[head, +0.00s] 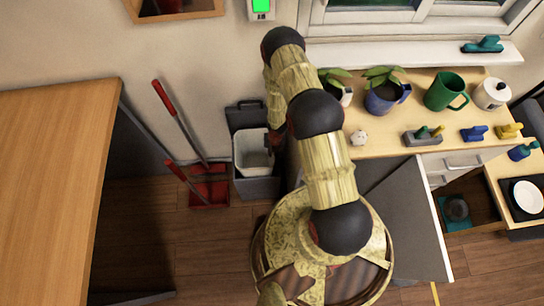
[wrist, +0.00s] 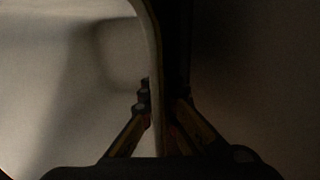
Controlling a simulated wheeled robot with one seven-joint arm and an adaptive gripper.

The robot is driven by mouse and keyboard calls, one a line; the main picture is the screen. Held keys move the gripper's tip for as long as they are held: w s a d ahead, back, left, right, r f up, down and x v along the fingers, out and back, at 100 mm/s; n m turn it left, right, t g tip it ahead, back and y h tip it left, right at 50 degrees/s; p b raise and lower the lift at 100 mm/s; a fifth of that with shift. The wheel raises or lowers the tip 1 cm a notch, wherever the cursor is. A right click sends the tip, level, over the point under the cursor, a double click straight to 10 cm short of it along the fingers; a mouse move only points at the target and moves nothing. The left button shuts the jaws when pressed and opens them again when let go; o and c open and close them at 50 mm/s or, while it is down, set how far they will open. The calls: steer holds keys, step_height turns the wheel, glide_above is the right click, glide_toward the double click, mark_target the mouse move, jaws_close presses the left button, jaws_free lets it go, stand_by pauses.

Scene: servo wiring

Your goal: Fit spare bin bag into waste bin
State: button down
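The waste bin (head: 258,187) is a grey box on the floor against the wall, with its dark lid (head: 246,116) swung open at the back. A white, open-topped liner, seemingly the bin bag (head: 250,152), sits in its mouth with the rim showing above the front wall. Its pale inside also fills the left of the wrist view (wrist: 95,80). My gripper (wrist: 160,100) reaches down at the liner's right side, with one finger inside and one outside its wall. The fingers appear closed on that wall. The liner's lower part is hidden inside the bin.
A red dustpan (head: 209,193) and long-handled brush stand left of the bin. A wooden table (head: 55,180) is farther left. The counter (head: 385,147) on the right holds plant pots, a green mug and small tools. A grey cabinet door (head: 405,215) stands open below it.

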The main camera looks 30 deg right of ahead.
steer(key=shift+f, duration=1.25)
steer(key=shift+b, duration=0.3)
steer(key=shift+f+b, duration=0.45)
steer(key=shift+f, duration=0.2)
steer(key=c, duration=2.3)
jaws_free()
steer(key=r+p, duration=0.2)
steer(key=r, duration=0.2)
steer(key=r+p, duration=0.1)
steer(key=r, duration=0.4)
steer(key=d+r+p, duration=0.1)
steer(key=r+p, duration=0.1)
steer(key=r, duration=0.2)
steer(key=shift+s+r+p, duration=0.15)
steer(key=shift+s+p, duration=0.1)
steer(key=shift+p, duration=0.1)
steer(key=shift+a, duration=0.1)
